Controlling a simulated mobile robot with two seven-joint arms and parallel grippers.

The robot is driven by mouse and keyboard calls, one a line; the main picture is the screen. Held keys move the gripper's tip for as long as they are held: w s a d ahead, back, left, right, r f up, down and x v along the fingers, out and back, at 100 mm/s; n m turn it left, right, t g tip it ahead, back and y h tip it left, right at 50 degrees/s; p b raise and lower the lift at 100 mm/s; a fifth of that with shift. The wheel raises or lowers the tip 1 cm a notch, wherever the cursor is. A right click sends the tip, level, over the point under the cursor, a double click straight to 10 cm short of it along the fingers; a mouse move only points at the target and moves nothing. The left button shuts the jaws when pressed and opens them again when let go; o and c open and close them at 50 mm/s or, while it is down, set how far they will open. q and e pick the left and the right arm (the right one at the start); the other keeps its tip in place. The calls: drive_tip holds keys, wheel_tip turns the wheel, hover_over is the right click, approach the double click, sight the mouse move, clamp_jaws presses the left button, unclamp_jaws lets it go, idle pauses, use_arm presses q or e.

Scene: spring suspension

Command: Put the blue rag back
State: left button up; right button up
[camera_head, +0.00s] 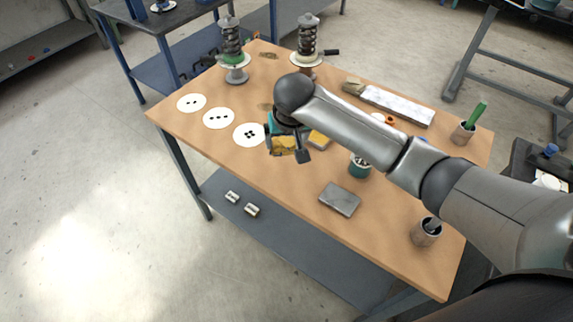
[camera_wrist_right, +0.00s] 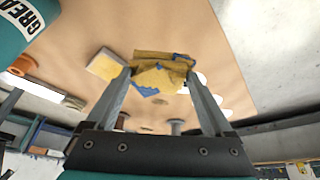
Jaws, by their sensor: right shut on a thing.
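My right gripper (camera_head: 288,152) is over the left middle of the wooden table, shut on a crumpled mustard-yellow rag (camera_head: 284,144) with blue patches. In the right wrist view the rag (camera_wrist_right: 160,72) sits between the two fingertips, with blue showing on its edge and lower part. I see no wholly blue rag. I cannot tell whether the held rag touches the table. My left gripper is not in view.
White discs with black holes (camera_head: 219,118) lie left of the gripper. Two spring assemblies (camera_head: 232,50) stand at the back. The front left tabletop is clear.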

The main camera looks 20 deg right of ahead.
wheel_tip(320, 180, down, 8)
drive_tip(key=shift+f+b, duration=0.2)
drive_tip(key=shift+b, duration=0.75)
drive_tip(key=shift+f, duration=0.15)
drive_tip(key=o, duration=0.9)
drive_tip(key=p+v, duration=0.3)
drive_tip(key=v, duration=0.9)
drive_tip(key=shift+p, duration=0.4)
